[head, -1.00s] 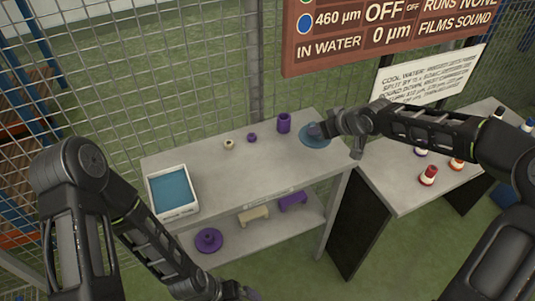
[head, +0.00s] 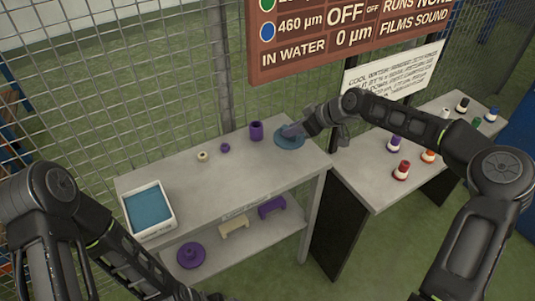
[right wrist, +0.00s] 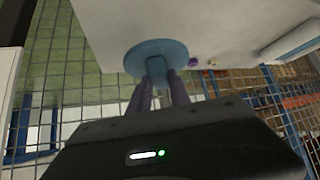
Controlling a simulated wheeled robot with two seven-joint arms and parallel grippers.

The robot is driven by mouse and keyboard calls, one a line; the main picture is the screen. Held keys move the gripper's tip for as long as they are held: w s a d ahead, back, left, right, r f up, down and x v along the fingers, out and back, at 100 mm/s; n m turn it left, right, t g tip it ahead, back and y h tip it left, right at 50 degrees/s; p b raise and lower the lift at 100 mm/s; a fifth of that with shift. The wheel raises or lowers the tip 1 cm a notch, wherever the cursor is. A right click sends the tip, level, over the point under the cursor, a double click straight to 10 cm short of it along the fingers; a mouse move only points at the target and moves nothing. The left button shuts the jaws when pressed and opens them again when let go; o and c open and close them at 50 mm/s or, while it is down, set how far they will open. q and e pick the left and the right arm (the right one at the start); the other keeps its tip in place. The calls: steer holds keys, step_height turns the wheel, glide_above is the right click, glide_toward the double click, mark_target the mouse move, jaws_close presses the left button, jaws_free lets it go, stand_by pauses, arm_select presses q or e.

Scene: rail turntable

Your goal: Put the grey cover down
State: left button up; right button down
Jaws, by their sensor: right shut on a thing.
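The cover shows as a flat blue-grey disc (head: 289,142) with an upright grip, at the right back part of the grey bench (head: 190,190). My right gripper (head: 297,131) is shut on the cover's grip from above. In the right wrist view the cover (right wrist: 150,52) sits between the fingertips (right wrist: 158,88), its disc level with or just over the bench top. I cannot tell whether it touches the bench. My left gripper (head: 212,297) is at the bottom edge, mostly cut off, and its jaws are hidden.
A purple cup (head: 256,131), a small purple piece (head: 225,148) and a cream ring (head: 203,156) stand left of the cover. A white tray with a blue inside (head: 171,220) is at the left end. Purple and cream parts lie on the lower shelf. Several bottles stand on the right table (head: 375,185).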

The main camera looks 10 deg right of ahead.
mark_target(298, 138)
steer(key=shift+f+p, duration=0.4)
steer(key=shift+f, duration=1.9)
step_height(298, 138, down, 3)
steer(key=shift+f+p, duration=0.2)
steer(key=shift+p, duration=0.3)
steer(key=shift+f, duration=0.2)
steer(key=shift+f+b, duration=0.2)
steer(key=shift+b, duration=0.1)
steer(key=c, duration=1.2)
jaws_free()
steer(key=shift+r, duration=0.1)
